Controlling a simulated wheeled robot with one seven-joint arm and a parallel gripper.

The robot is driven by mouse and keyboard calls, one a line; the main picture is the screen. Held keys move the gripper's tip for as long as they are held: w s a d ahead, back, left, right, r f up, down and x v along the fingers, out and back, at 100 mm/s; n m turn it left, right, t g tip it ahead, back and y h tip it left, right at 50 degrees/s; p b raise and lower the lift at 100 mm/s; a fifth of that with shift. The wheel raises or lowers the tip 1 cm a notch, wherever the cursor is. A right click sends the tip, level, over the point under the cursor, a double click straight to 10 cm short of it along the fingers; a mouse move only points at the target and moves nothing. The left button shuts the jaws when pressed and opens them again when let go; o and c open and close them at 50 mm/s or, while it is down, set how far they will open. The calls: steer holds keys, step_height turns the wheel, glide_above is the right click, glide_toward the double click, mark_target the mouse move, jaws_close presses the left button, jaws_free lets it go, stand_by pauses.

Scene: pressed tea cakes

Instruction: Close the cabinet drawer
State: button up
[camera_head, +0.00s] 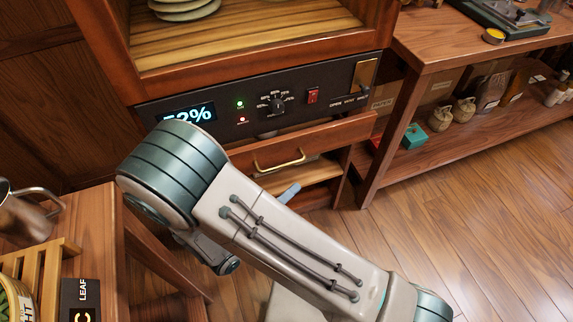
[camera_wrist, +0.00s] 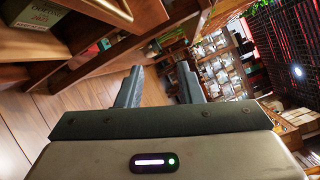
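The wooden cabinet drawer (camera_head: 330,138) sits below the black control panel in the head view. It is pulled out from the cabinet, with a curved brass handle (camera_head: 280,163) on its front. What looks like the drawer front (camera_wrist: 140,14) and its brass handle (camera_wrist: 108,9) show at the upper left of the wrist view. My gripper (camera_wrist: 158,74) has its two fingers apart with nothing between them. In the head view my arm hides most of the gripper; a grey-blue finger (camera_head: 289,192) shows just below the drawer front, seemingly apart from the handle.
A wooden table (camera_head: 98,215) with a slatted rack stands at the left. A shelf unit (camera_head: 440,155) with jars and boxes stands at the right. The wooden floor (camera_head: 490,230) at the lower right is clear. The panel (camera_head: 225,115) juts above the drawer.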

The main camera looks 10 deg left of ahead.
mark_target(287, 163)
steer(key=s+a+f+n+t+y, duration=0.3)
steer(key=a+f+n+y, duration=0.15)
steer(key=a+n, duration=0.2)
steer(key=shift+n+t+y, duration=0.25)
steer(key=shift+t+y, duration=0.05)
steer(key=shift+y, duration=0.05)
steer(key=x, duration=0.4)
steer(key=b+x, duration=0.1)
steer(key=x, duration=0.9)
steer(key=shift+d+r+b, duration=0.3)
steer(key=shift+d, duration=0.1)
jaws_close()
